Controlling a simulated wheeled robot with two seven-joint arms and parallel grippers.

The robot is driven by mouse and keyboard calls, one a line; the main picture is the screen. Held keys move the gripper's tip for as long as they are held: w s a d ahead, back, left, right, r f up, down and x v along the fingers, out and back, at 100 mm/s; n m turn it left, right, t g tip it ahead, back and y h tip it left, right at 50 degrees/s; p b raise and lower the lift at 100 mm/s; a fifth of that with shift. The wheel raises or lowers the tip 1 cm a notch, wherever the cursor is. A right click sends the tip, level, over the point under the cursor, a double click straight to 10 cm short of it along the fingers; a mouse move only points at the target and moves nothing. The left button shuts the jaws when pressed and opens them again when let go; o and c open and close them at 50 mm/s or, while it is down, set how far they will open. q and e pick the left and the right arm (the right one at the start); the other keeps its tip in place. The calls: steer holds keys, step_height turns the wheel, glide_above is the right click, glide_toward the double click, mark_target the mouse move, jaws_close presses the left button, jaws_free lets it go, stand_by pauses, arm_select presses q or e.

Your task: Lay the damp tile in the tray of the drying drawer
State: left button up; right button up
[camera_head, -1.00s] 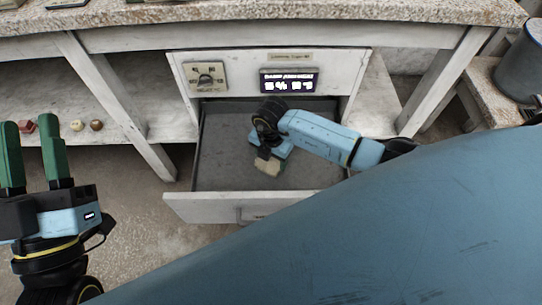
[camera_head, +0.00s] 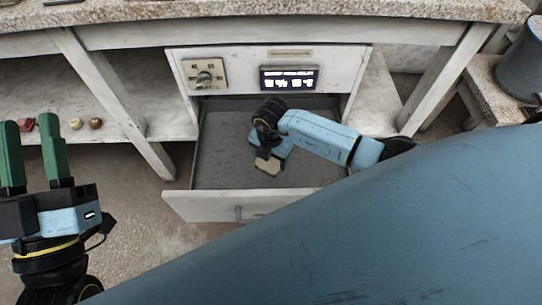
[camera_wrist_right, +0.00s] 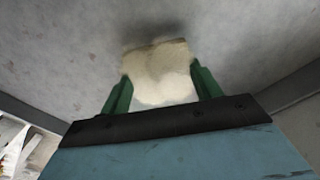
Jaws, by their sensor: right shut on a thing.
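The drying drawer (camera_head: 228,206) is pulled open below the bench, and its grey tray floor (camera_head: 225,150) shows. My right gripper (camera_head: 265,160) is inside the drawer, pointing down, shut on the pale beige tile (camera_head: 269,167). In the right wrist view the tile (camera_wrist_right: 160,72) sits between the two green fingers (camera_wrist_right: 160,92), with the grey tray floor behind it. I cannot tell whether the tile touches the floor. My left gripper (camera_head: 34,155) is open and empty at the far left, with its green fingers pointing up.
The drawer unit has a dial (camera_head: 205,75) and a lit display (camera_head: 289,78) on its front panel. A grey bucket (camera_head: 521,65) stands at the right. Bare tray floor lies around the tile.

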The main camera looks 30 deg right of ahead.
steer(key=shift+f, duration=0.2)
steer(key=o, duration=1.2)
steer(key=shift+r+p, duration=1.95)
steer(key=shift+p, duration=0.1)
